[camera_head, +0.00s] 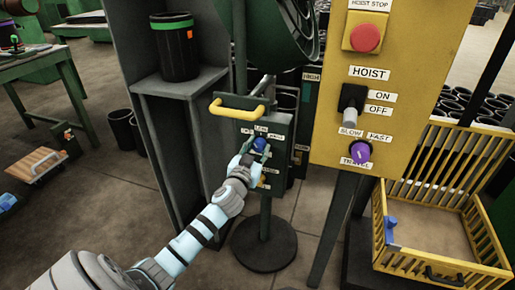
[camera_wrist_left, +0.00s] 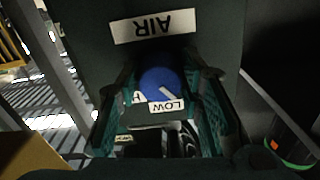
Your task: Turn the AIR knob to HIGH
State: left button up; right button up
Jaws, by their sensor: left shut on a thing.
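The blue AIR knob (camera_head: 260,144) sits on a dark green panel (camera_head: 243,128) below a yellow handle. My left gripper (camera_head: 256,154) is shut on the knob, one finger on each side. In the left wrist view the knob (camera_wrist_left: 156,80) is between the fingers (camera_wrist_left: 163,100). The knob's white pointer mark slants down-right, near LOW. A label starting with H (camera_wrist_left: 137,97) is partly hidden left of LOW. My right gripper is not in view.
A yellow HOIST panel (camera_head: 345,130) with a red stop button (camera_head: 365,38), black switch (camera_head: 352,98) and purple knob (camera_head: 358,151) stands close on the right. A black canister (camera_head: 175,50) stands on a shelf at left. A yellow crate (camera_head: 470,265) is at lower right.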

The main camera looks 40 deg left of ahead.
pick_arm(q)
jog(key=m+p, duration=0.1)
jog(key=m, duration=0.2)
jog(key=shift+r, duration=0.1)
jog(key=shift+m+p, duration=0.3)
jog(key=shift+m, duration=0.8)
jog(key=m+p, duration=0.1)
jog(key=m, duration=0.3)
jog(key=m+p, duration=0.1)
jog(key=m, duration=0.4)
jog(key=shift+m+p, duration=0.35)
jog(key=shift+m, duration=0.45)
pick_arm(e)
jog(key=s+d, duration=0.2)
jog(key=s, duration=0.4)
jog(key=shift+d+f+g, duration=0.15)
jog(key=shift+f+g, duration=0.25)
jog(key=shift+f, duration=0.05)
pick_arm(q)
jog(key=shift+m, duration=0.3)
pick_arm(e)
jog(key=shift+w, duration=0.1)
